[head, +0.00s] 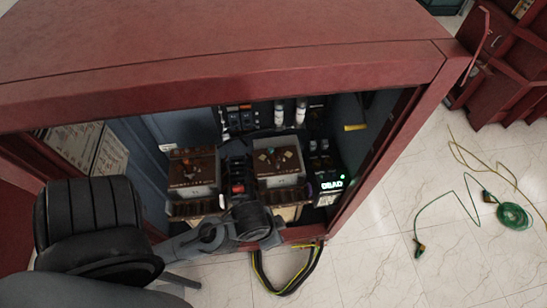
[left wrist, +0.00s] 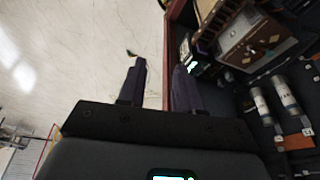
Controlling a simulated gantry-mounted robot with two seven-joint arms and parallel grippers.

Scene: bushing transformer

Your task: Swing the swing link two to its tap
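Two grey boxes with brown boards stand in the open red cabinet, a left one (head: 193,170) and a right one (head: 276,163). Small brass-coloured and pale pieces sit on the boards. They are too small to tell which is swing link two or its tap. One brown board (left wrist: 254,42) shows at the upper right of the left wrist view. My left arm reaches across the cabinet front in the head view. In the left wrist view my left gripper (left wrist: 159,78) is open, its dark fingers apart with only floor and cabinet edge between them. My right gripper is not seen.
The red cabinet (head: 250,75) has a top edge and right post around the opening. A lit "DEAD" display (head: 331,185) is inside at right. Pale cylinders (left wrist: 286,95) stand near the board. Black and yellow cables (head: 290,275) hang at the front; a green cable coil (head: 514,216) lies on the floor.

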